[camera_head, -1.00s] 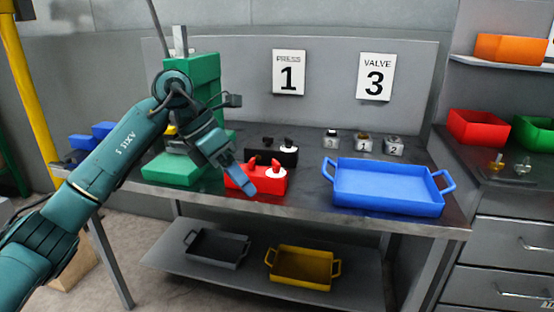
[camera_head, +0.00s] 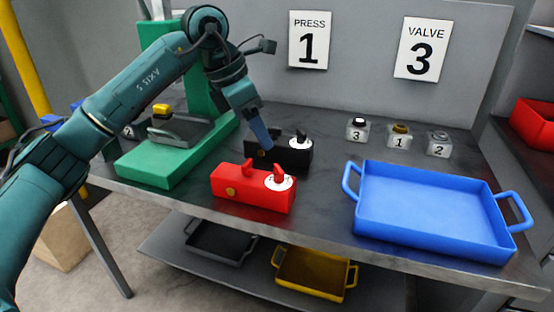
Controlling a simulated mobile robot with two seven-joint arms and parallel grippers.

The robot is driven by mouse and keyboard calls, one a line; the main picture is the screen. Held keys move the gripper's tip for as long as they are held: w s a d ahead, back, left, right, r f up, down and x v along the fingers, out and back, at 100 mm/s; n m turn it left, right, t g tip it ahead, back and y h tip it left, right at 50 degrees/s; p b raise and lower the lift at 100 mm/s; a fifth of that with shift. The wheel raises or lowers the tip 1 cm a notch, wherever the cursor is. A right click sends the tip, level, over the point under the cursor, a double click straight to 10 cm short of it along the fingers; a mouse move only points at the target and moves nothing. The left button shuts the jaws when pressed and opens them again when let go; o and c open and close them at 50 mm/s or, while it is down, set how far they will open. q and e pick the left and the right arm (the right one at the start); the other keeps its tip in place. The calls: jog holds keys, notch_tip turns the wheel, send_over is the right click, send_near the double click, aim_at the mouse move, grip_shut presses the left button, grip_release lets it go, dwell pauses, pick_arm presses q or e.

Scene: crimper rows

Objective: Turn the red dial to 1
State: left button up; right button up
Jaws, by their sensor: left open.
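A red box (camera_head: 238,190) sits near the front edge of the bench. Its dial (camera_head: 279,180) has a white face and a red knob on the right part of its top. The number the knob points at is too small to read. My left gripper (camera_head: 262,138) is open, above and behind the red box, over the left part of a black box (camera_head: 290,155). I cannot tell whether it touches the black box. My right gripper is not in view.
A green press (camera_head: 165,155) stands at left, a blue tray (camera_head: 430,210) at right. Small blocks numbered 3 (camera_head: 357,131), 1 (camera_head: 400,137) and 2 (camera_head: 438,146) stand behind the tray. Wall signs read PRESS 1 (camera_head: 309,40) and VALVE 3 (camera_head: 422,50).

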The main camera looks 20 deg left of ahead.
aim_at(278, 168)
pick_arm(q)
jog(key=x, duration=1)
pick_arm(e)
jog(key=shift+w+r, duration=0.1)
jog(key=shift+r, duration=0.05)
pick_arm(q)
jog(key=c, duration=1)
jog(key=n+b, duration=0.1)
jog(key=n, duration=0.1)
jog(key=n+t+y+b, duration=0.1)
jog(key=n, duration=0.2)
jog(key=shift+d+f+y, duration=0.1)
jog(key=shift+y, duration=0.2)
jog(key=shift+n+t+y+b, duration=0.3)
jog(key=shift+n+y+b, duration=0.15)
jog(key=shift+n, duration=1.05)
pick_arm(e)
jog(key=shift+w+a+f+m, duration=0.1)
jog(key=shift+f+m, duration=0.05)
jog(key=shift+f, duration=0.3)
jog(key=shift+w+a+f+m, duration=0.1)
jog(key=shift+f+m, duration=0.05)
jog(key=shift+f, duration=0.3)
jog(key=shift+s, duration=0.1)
